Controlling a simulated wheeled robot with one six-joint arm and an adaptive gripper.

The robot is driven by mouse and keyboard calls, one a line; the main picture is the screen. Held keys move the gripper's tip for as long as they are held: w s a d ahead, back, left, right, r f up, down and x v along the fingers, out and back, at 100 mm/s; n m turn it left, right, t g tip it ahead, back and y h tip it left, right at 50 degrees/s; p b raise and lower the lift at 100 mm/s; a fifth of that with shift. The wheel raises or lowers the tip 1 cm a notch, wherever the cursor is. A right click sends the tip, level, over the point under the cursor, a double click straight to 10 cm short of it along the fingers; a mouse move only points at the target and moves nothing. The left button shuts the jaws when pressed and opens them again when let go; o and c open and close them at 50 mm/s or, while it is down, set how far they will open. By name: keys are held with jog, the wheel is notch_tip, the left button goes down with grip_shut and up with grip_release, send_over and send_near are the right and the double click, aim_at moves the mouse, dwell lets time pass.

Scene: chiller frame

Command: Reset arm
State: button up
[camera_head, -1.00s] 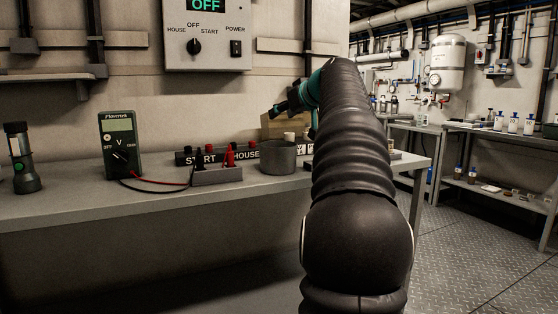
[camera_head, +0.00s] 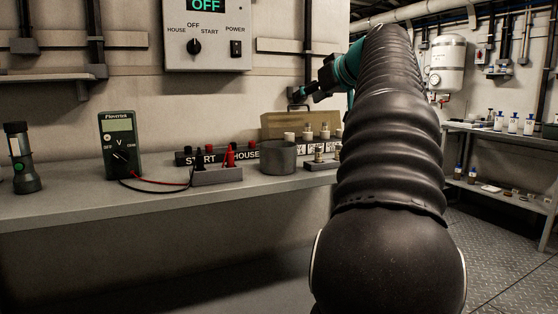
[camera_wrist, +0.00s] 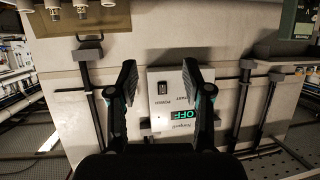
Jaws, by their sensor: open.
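My arm rises from the bottom right of the head view, covered in a black ribbed sleeve. My gripper (camera_head: 303,92) is at its far end, above the back of the bench and to the right of the control panel (camera_head: 207,36). In the wrist view my gripper (camera_wrist: 162,80) is open, with its two fingers apart and nothing between them. The panel (camera_wrist: 178,98) shows upside down beyond the fingers, apart from them, and its display reads OFF.
The bench (camera_head: 90,207) holds a flashlight (camera_head: 22,160), a green multimeter (camera_head: 121,143), a grey holder with red and black probes (camera_head: 217,174), a grey cup (camera_head: 278,157) and a tan box (camera_head: 290,122) with fittings before it. A white tank (camera_head: 446,65) hangs at the back right.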

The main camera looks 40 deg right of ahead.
dwell(0.4)
jog(key=s+a+f+g+y+p, duration=0.1)
jog(key=a+f+g, duration=0.1)
jog(key=a+f, duration=0.75)
jog(key=s+a+f+g+y+p, duration=0.1)
jog(key=a+f+g, duration=0.1)
jog(key=a+f, duration=0.8)
jog(key=s+a+f+n+g, duration=0.1)
jog(key=s+a+f+g, duration=0.2)
jog(key=s+a+f, duration=1.3)
notch_tip(320, 180, down, 4)
jog(key=shift+s+r+g+h+p, duration=0.25)
jog(key=shift+s+g+h+p, duration=0.2)
jog(key=shift+s, duration=0.1)
